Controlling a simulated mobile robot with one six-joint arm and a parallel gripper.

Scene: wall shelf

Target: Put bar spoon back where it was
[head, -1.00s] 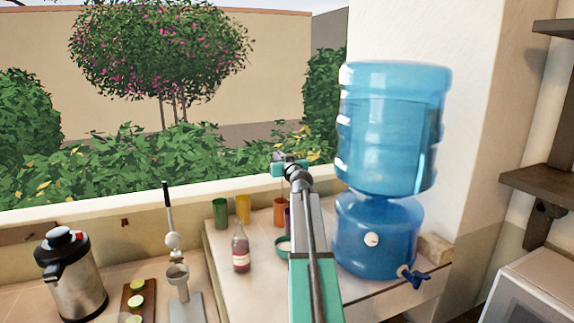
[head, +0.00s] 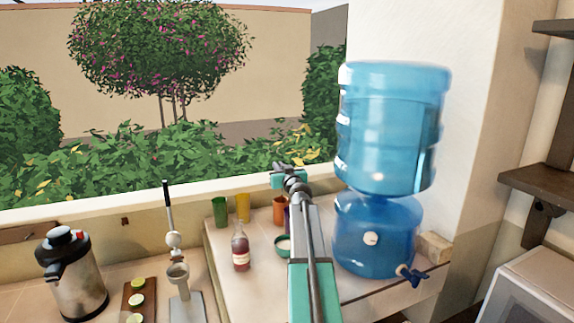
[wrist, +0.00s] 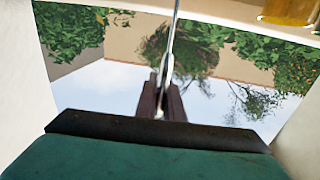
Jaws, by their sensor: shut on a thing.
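The bar spoon (wrist: 172,40) shows in the wrist view as a thin silver rod running from the top edge down between the dark fingers. My gripper (wrist: 160,103) is shut on it. In the head view my gripper (head: 286,172) is at the far end of my outstretched arm, near the window ledge and above the back of the raised counter. The spoon cannot be made out in the head view. The place where the spoon was kept cannot be told from these frames.
Green (head: 220,211), yellow (head: 243,208) and orange (head: 280,212) cups stand at the counter's back. A red bottle (head: 241,252) and green-rimmed bowl (head: 283,245) sit nearer. The blue water dispenser (head: 378,235) is close on the right. A juicer (head: 178,277) stands left.

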